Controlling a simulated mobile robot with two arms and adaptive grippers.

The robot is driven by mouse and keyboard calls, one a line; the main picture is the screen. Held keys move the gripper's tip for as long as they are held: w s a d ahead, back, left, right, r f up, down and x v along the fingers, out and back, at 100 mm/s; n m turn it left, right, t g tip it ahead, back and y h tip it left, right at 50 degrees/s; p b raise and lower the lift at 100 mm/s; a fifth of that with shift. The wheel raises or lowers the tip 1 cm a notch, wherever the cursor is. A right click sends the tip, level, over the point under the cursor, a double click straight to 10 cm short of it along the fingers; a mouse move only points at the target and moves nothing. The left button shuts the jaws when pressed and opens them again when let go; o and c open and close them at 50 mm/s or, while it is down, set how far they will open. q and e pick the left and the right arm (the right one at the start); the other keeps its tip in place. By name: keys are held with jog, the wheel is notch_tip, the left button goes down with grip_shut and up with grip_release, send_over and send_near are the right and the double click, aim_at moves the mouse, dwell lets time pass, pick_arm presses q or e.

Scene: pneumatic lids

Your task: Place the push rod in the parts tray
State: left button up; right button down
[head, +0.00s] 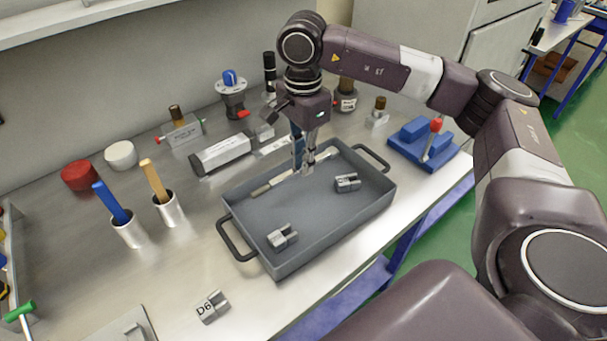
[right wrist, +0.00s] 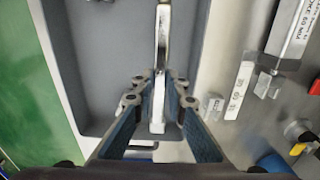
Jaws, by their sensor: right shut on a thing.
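The push rod (head: 275,183), a slim pale bar, shows over the far left side of the grey parts tray (head: 335,238), with its middle partly hidden by my gripper. My right gripper (head: 305,168) reaches down into the tray and is shut on the rod. In the right wrist view the rod (right wrist: 161,50) runs lengthwise between the fingers (right wrist: 160,80), over the tray floor (right wrist: 110,45). I cannot tell whether the rod touches the floor. My left gripper is not in view.
Two small metal blocks (head: 283,236) (head: 347,182) lie in the tray; another, marked D6 (head: 212,307), lies on the bench in front. Two cups with blue (head: 111,202) and tan (head: 155,181) handles stand at left. A blue fixture (head: 417,146) stands right. Several fittings line the back.

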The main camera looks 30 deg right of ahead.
aim_at(303, 188)
notch_tip(303, 188, down, 5)
jog(key=shift+f+p, duration=0.2)
jog(key=shift+p, duration=0.15)
jog(key=shift+w, duration=0.1)
jog(key=shift+f, duration=0.2)
jog(key=c, duration=1.9)
grip_release()
jog(key=shift+c, duration=0.2)
jog(key=shift+r, duration=0.1)
